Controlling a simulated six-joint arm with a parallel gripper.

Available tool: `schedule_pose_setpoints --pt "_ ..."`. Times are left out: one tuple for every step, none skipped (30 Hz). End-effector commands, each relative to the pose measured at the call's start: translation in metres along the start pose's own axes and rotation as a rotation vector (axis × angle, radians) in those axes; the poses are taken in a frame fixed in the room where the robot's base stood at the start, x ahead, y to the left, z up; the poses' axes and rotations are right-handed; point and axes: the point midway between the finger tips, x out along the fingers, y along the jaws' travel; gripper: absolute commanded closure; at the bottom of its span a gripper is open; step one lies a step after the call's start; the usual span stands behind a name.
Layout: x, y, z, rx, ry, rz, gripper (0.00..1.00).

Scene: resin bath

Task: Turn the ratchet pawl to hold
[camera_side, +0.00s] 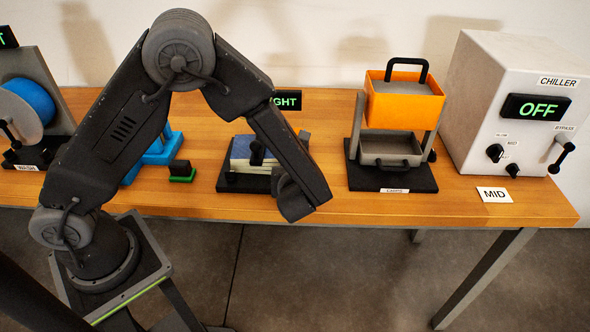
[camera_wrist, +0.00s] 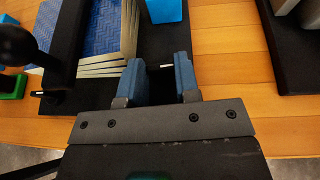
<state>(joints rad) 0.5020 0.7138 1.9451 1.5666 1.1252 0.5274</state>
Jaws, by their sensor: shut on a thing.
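My gripper (camera_wrist: 160,70) points at the book-like stack station in the wrist view. Its two blue-grey fingers have a narrow gap between them and are shut on a small dark part with a pale mark (camera_wrist: 166,67). I cannot tell for sure whether this part is the ratchet pawl. The stack (camera_wrist: 105,45) has a blue top and pale layered edges, with a black bar across it, and lies left of the fingers on a black base (camera_wrist: 200,40). In the side view my arm partly hides this stack (camera_side: 240,152), and my fingertips are hidden.
A blue block (camera_wrist: 165,10) stands beyond my fingers. To the right are an orange box (camera_side: 403,103) over a grey tray and a white chiller (camera_side: 500,80) reading OFF. A blue drum (camera_side: 35,98) is at the far left. Bare wooden table (camera_side: 325,170) lies between stations.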

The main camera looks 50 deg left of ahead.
Motion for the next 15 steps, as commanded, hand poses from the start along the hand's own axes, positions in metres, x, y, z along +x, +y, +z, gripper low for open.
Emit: schedule_pose_setpoints --pt "-0.0010 0.0002 0.0005 0.007 -0.001 -0.019 0.94" --pt "-0.0009 0.0005 0.0005 0.011 -0.001 -0.029 0.94" --pt "-0.0009 0.0008 0.0005 0.016 -0.001 -0.040 0.94" --pt "-0.0009 0.0007 0.0005 0.019 -0.001 -0.049 0.94" --pt "-0.0009 0.0007 0.0005 0.021 -0.001 -0.055 0.94" --pt "-0.0008 0.0008 0.0004 0.024 -0.001 -0.062 0.94" --pt "-0.0008 0.0008 0.0003 0.026 -0.001 -0.067 0.94" --pt "-0.0008 0.0008 0.0004 0.027 -0.001 -0.071 0.94" --pt "-0.0007 0.0009 0.0003 0.029 -0.001 -0.075 0.94" --pt "-0.0007 0.0009 0.0003 0.030 -0.001 -0.077 0.94" --pt "-0.0007 0.0010 0.0003 0.031 -0.001 -0.078 0.94" --pt "-0.0007 0.0010 0.0003 0.032 -0.001 -0.079 0.94" --pt "-0.0007 0.0010 0.0003 0.032 -0.001 -0.080 0.94" --pt "-0.0006 0.0010 0.0003 0.032 -0.001 -0.080 0.94" --pt "-0.0006 0.0010 0.0003 0.032 -0.001 -0.080 0.94"
